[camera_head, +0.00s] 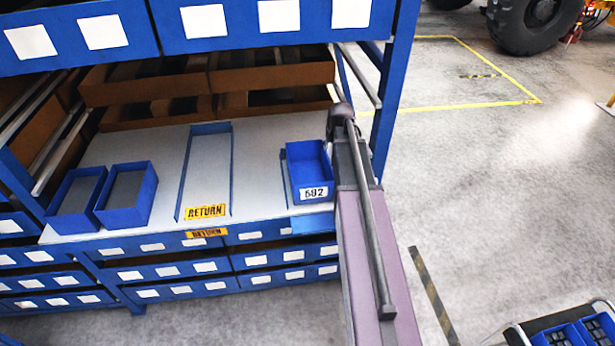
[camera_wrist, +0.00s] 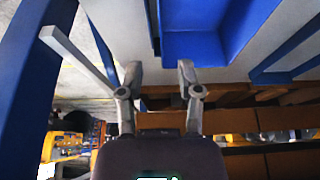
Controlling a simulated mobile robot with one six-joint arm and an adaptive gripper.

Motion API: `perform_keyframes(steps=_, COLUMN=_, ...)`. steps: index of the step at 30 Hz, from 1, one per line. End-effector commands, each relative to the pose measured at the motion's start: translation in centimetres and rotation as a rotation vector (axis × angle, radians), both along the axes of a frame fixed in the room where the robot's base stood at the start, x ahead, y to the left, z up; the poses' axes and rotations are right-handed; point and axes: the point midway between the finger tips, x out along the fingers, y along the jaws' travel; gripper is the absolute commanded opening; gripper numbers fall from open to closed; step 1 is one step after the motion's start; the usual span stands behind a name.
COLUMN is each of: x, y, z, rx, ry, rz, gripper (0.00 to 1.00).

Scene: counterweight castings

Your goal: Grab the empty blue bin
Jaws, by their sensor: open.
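A blue bin (camera_head: 309,168) labelled 592 stands at the right end of the middle shelf. Its visible inside is bare blue, with no contents seen. It also shows at the top of the wrist view (camera_wrist: 195,45). My gripper (camera_wrist: 158,72) is open, with nothing between its fingertips. The bin's near side wall lies roughly in line with the gap between the fingers, but I cannot tell whether they touch it. In the head view my arm runs along the bin's right side, and the gripper's fingers are hidden or too small to make out.
Two blue bins with dark grey insides (camera_head: 126,190) stand at the shelf's left. A bare lane marked RETURN (camera_head: 207,180) lies between them and bin 592. A blue rack post (camera_head: 392,90) rises close right of my arm. The floor at right (camera_head: 500,180) is mostly open.

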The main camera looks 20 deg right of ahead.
Motion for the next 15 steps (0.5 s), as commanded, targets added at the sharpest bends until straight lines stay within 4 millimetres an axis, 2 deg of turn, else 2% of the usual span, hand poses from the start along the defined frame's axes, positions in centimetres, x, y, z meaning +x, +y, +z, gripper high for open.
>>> perform_keyframes(steps=1, x=0.2, y=-0.1, z=-0.8, rx=0.0, ry=0.0, rz=0.0, gripper=0.46)
perform_keyframes(steps=15, x=1.7, y=-0.5, z=-4.4, rx=0.0, ry=0.0, rz=0.0, gripper=0.46)
